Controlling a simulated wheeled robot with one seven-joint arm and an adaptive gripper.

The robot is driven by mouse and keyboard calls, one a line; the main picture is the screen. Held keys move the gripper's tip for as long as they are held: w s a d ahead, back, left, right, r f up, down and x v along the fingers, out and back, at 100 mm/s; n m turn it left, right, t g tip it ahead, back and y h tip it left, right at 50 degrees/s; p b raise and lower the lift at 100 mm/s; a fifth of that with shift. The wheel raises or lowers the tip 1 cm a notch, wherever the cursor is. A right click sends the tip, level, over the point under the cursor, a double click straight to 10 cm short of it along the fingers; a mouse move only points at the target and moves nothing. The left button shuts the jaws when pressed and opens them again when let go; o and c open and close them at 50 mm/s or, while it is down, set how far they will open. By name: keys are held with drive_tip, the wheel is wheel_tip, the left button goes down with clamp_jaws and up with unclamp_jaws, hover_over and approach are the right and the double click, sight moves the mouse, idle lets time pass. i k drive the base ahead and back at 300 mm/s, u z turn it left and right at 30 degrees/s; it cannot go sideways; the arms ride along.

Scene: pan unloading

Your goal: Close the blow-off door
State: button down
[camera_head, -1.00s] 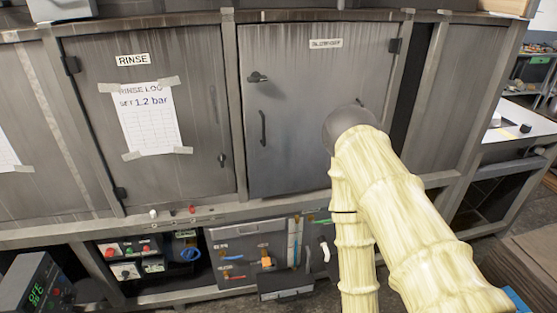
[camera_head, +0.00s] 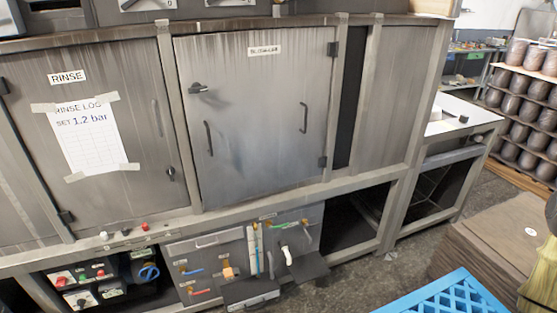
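The blow-off door (camera_head: 255,125) is a grey metal door in the middle of the machine front, with a label near its top that is too blurred to read fully. It looks flush in its frame, with no clear gap at its edges. Its hinges are on the right side. A dark latch lever (camera_head: 198,89) at its upper left lies roughly level. A vertical bar handle (camera_head: 208,138) is below the lever, and another dark bar is near the right edge. My gripper is not in view.
The RINSE door (camera_head: 105,120), with a taped log sheet, is to the left. Control boxes and an open flap sit below. A blue crate (camera_head: 450,297) and a brown stack (camera_head: 495,240) stand at the lower right. Bare floor lies between them and the machine.

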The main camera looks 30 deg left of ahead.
sight(259, 126)
drive_tip(key=z, duration=0.4)
drive_tip(key=k, duration=0.9)
drive_tip(key=u, duration=1.5)
drive_tip(key=i, duration=0.5)
